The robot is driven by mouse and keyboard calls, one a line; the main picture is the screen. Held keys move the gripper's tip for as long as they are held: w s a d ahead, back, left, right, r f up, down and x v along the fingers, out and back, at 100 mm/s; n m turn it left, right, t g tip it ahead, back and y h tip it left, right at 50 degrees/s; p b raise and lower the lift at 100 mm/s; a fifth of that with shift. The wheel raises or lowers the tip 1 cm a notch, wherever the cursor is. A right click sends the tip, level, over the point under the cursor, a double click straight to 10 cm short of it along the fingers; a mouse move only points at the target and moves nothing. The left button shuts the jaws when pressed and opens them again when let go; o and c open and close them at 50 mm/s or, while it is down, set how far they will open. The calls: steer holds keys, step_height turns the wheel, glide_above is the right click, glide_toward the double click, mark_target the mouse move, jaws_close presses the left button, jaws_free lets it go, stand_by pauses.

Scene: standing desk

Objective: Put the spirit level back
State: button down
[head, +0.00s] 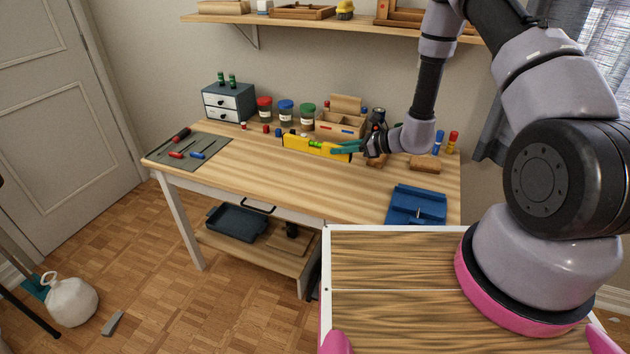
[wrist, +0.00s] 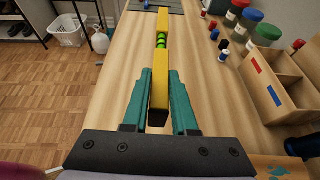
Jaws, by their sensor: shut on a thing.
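The yellow spirit level (head: 312,147), with a green vial, is held above the wooden desk (head: 260,175) in the head view. In the wrist view the level (wrist: 161,65) points away from me along the desk, its near end between the teal fingers. My gripper (head: 347,147) is shut on the level's right end in the head view; its fingers also show in the wrist view (wrist: 160,95). Whether the level touches the desk is hard to tell.
Behind the level stand jars with red, blue and green lids (head: 286,111) and a wooden organiser (head: 340,123). A small drawer cabinet (head: 229,102) and a grey mat with tools (head: 188,147) are at the left. A blue vise-like item (head: 416,205) lies front right. The desk's middle is clear.

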steer(key=shift+a+f, duration=0.2)
steer(key=shift+f, duration=0.15)
steer(key=shift+n+g, duration=0.3)
step_height(320, 180, down, 10)
steer(key=shift+d+r, duration=0.1)
steer(key=shift+r, duration=0.15)
steer(key=shift+f, duration=0.15)
steer(key=c, duration=0.7)
jaws_free()
